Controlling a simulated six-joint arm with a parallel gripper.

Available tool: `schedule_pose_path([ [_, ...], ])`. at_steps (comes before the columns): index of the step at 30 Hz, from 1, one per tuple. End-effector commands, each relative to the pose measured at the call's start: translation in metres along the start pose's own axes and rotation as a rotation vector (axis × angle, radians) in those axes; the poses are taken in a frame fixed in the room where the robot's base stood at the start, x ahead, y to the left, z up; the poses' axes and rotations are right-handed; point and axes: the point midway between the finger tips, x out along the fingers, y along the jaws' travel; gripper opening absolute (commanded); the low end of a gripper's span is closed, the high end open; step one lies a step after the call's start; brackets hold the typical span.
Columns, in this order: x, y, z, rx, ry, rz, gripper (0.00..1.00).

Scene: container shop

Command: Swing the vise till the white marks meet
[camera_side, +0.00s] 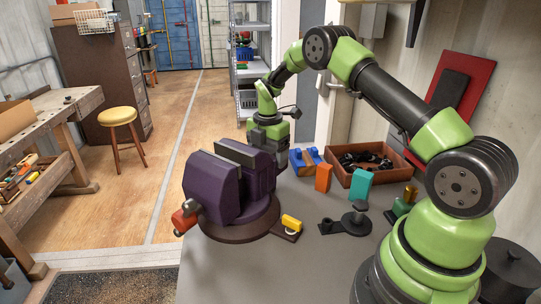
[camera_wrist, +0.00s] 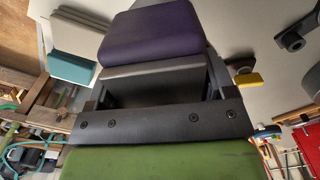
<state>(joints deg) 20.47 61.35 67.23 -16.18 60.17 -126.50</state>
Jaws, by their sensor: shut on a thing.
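The purple vise (camera_side: 212,190) stands on a round dark base (camera_side: 238,229) at the bench's left front corner, its red-ended handle (camera_side: 184,219) pointing to the front left. A yellow block (camera_side: 291,221) sits on a dark tab at the right of the base, with a small white patch by it. I cannot make out two separate white marks. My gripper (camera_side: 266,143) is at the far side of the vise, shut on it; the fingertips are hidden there. In the wrist view the purple vise (camera_wrist: 150,32) and its grey jaw lie between my fingers (camera_wrist: 157,85).
Right of the vise are a blue block (camera_side: 304,161), an orange block (camera_side: 323,178), a teal block (camera_side: 359,185) and a wooden tray (camera_side: 368,181) of dark parts. A black fixture (camera_side: 355,221) stands on the grey bench (camera_side: 310,265). The front bench is bare.

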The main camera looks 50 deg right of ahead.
Motion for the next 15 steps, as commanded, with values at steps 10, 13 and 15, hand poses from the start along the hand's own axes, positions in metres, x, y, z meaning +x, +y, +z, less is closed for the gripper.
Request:
schedule_pose_path([
  [10, -0.0009, 0.0012, -0.0007, -0.007, -0.001, 0.004, 0.34],
  [13, -0.0008, 0.0011, -0.0007, -0.006, -0.001, 0.003, 0.99],
  [15, -0.0007, 0.0009, -0.0006, -0.005, 0.0, 0.003, 1.0],
])
